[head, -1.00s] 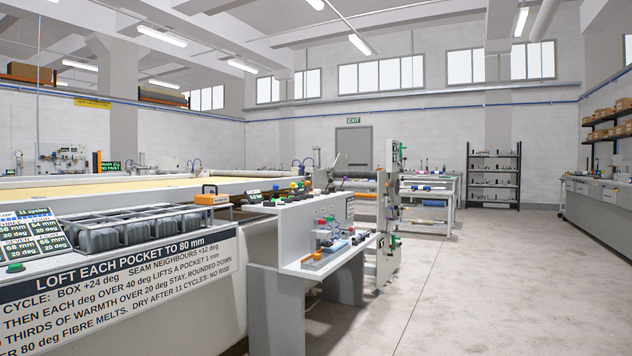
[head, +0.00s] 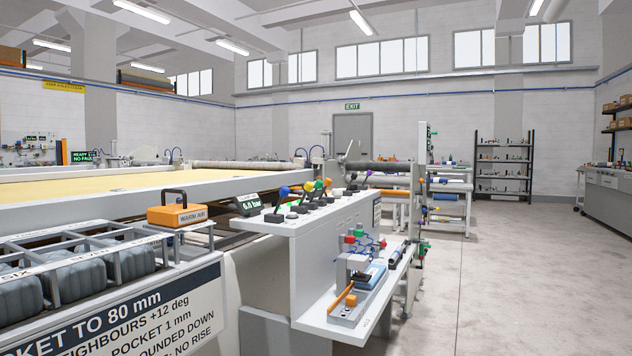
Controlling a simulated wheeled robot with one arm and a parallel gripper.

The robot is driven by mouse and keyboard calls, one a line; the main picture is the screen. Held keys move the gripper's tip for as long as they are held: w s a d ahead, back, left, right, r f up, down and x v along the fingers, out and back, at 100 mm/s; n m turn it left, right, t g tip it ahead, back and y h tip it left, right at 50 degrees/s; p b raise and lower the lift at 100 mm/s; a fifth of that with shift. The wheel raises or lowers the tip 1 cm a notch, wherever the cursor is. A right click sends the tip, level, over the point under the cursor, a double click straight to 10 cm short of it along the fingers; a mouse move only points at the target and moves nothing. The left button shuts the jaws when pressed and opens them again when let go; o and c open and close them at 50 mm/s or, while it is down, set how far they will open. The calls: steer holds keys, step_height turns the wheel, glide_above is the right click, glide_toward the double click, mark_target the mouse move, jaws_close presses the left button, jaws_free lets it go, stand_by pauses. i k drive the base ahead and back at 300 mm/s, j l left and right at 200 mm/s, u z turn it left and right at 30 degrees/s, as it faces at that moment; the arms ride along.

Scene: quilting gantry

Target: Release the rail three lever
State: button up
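A row of small levers with coloured knobs stands on top of the white console (head: 268,222) in the middle of the view. The knobs include a blue one (head: 284,191), an orange one (head: 308,187) and a green one (head: 318,185). Black bases show below them. I cannot read any label that tells which is the rail three lever, nor whether it is engaged. My gripper is not in view.
A small display (head: 250,204) reading 6.0 bar and an orange warm air box (head: 177,215) stand left of the levers. A low shelf (head: 336,324) with a small press juts out in front of the console. Clear floor (head: 490,290) lies to the right.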

mark_target(328, 180)
steer(key=i+l, duration=0.4)
steer(key=i+l+z, duration=0.15)
steer(key=i+l, duration=0.2)
steer(key=i, duration=0.3)
steer(key=i+l, duration=0.35)
steer(key=i, duration=0.15)
steer(key=i+l+z, duration=0.1)
steer(key=i+l, duration=0.2)
steer(key=i, duration=0.25)
